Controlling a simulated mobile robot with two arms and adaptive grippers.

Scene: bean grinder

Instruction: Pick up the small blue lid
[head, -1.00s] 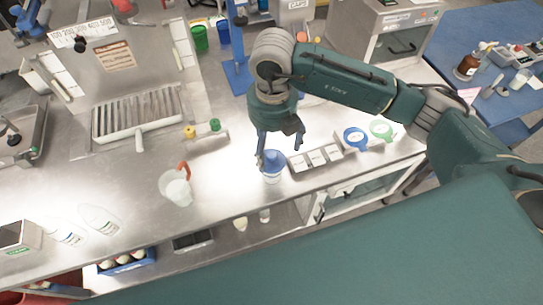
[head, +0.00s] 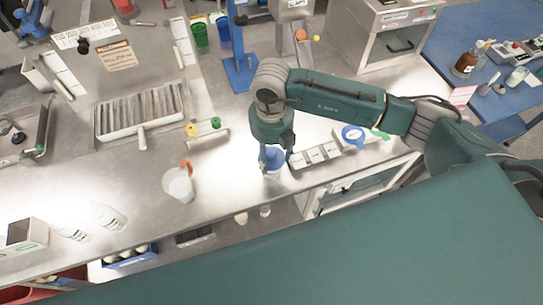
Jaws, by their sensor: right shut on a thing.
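The small blue lid (head: 273,155) is on or just at the top of a small white container near the counter's front edge, right of the middle. I cannot tell whether the two touch. My right gripper (head: 274,152) comes down from above and is shut on the lid. Its fingers hide part of the lid. My left gripper is not in view.
White labelled blocks (head: 316,155) stand close right of the lid, with a blue ring-shaped item (head: 353,136) beyond them. A clear jug with a red handle (head: 179,184) stands to the left. The counter between is clear.

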